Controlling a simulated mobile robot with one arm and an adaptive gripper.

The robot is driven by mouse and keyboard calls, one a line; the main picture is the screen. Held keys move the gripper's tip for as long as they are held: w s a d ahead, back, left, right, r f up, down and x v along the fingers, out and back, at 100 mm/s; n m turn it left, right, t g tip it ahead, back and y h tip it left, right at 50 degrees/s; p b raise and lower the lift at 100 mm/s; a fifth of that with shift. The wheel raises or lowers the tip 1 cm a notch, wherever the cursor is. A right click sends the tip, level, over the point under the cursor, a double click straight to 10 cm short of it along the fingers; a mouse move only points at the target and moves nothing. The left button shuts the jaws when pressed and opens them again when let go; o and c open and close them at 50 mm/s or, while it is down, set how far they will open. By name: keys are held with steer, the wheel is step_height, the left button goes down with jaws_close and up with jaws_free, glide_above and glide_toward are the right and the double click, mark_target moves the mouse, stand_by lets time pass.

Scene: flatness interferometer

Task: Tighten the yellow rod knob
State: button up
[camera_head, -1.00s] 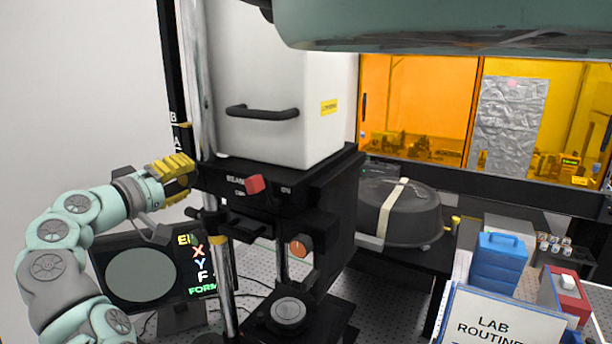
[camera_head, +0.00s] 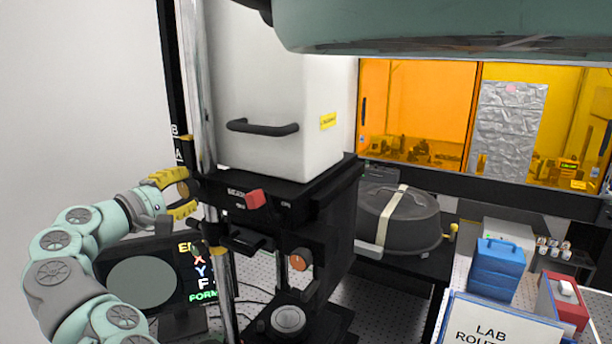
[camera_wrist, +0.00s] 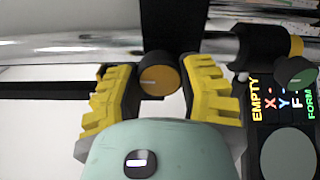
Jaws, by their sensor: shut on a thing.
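The yellow rod knob (camera_wrist: 160,75) is in the middle of the wrist view, with a dark body, a yellow part and a small light mark on its face. It sits by the upright metal rod (camera_head: 197,90), left of the white instrument. My gripper (camera_wrist: 160,92), with yellow ribbed fingers, is shut on the knob, one finger at each side of it. In the head view my gripper (camera_head: 181,192) is beside the rod, its fingers one above the other, with the knob's dark side between them. The knob's contact faces are partly hidden.
The white instrument (camera_head: 275,85) with a black handle stands just right of the rod. A red knob (camera_head: 254,197) and an orange knob (camera_head: 300,259) are on the black stand. A black covered dome (camera_head: 400,215) stands to the right.

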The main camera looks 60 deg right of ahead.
steer(key=shift+f, duration=0.1)
stand_by(0.3)
steer(key=o, duration=1.2)
steer(key=shift+o, duration=0.2)
steer(key=a, duration=1.2)
steer(key=shift+s, duration=0.45)
steer(key=shift+w, duration=0.1)
